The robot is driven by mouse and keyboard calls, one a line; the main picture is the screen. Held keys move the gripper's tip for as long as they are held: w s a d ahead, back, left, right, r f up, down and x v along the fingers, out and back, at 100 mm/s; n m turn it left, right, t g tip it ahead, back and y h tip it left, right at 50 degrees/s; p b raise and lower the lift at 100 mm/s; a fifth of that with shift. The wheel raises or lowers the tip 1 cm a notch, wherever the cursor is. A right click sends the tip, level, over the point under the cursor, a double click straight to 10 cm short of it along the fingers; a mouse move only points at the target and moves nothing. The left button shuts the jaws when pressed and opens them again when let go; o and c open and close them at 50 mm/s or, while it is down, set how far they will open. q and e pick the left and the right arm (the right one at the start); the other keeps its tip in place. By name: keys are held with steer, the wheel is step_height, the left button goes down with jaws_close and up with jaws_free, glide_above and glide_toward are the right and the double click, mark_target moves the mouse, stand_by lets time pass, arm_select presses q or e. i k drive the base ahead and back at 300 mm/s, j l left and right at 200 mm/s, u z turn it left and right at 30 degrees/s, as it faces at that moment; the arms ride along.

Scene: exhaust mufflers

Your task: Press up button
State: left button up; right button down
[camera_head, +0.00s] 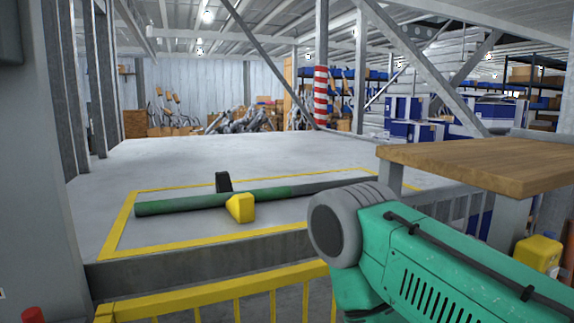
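No up button can be made out in this view. A small red rounded piece (33,314) shows at the bottom left edge, cut off by the frame. I cannot tell whether it is a button. Neither of my grippers is in view.
A yellow railing (222,292) runs along the front of a grey platform (200,155). A long green bar (180,203) lies on the platform, with a yellow block (240,208) and a black piece (223,182) beside it. A teal vented body (440,270) fills the lower right, below a wooden tabletop (480,160).

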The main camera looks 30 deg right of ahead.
mark_target(552, 271)
steer(key=z, duration=2.15)
